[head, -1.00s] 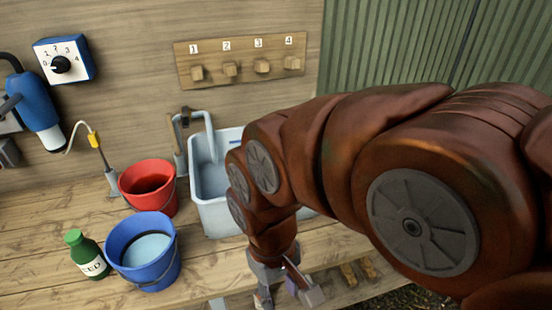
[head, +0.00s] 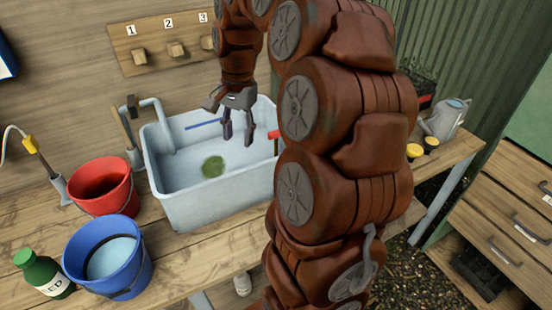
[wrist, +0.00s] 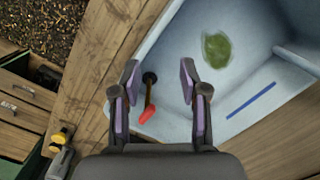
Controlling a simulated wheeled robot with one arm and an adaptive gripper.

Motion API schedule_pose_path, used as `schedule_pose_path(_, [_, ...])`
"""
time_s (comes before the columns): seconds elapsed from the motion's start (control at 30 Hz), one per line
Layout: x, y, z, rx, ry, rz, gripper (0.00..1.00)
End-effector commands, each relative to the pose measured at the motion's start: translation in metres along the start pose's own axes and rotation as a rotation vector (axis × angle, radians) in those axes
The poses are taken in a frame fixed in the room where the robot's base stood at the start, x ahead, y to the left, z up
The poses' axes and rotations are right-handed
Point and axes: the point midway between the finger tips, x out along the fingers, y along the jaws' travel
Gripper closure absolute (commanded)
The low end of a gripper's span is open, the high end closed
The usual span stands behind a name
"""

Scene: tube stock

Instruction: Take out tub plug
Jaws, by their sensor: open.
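The pale grey-blue tub (head: 222,196) stands on the bench; its rim also shows in the wrist view (wrist: 150,45). A green patch (head: 213,167) lies inside it, also in the wrist view (wrist: 216,50). My gripper (head: 238,136) is open and empty, pointing down over the tub's right part. In the wrist view, a black round piece with a brass-coloured stem and red end (wrist: 148,114) shows between my open fingers (wrist: 159,72), apart from them. Its red part (head: 273,134) shows at the tub's right edge in the head view. I cannot tell whether this is the plug.
A grey pipe (head: 156,104) bends over the tub's left rim. A red bucket (head: 118,198) and a blue bucket (head: 130,283) stand left of the tub, near a green bottle (head: 45,276). A blue line (head: 204,124) marks the tub's inner wall. A watering can (head: 448,118) stands right.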

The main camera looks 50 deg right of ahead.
Motion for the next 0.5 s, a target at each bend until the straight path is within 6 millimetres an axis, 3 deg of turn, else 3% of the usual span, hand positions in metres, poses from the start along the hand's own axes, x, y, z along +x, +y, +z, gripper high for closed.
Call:
schedule_pose_path(0.03, [0.001,0.001,-0.024,0.09,-0.002,-0.011,0.56])
schedule_pose_path(0.2, [-0.002,0.015,-0.092,0.383,-0.003,-0.035,0.56])
schedule_pose_path(0.33, [-0.002,0.03,-0.13,0.548,-0.001,-0.049,0.56])
schedule_pose_path(0.5, [-0.002,0.042,-0.152,0.656,-0.001,-0.055,0.56])
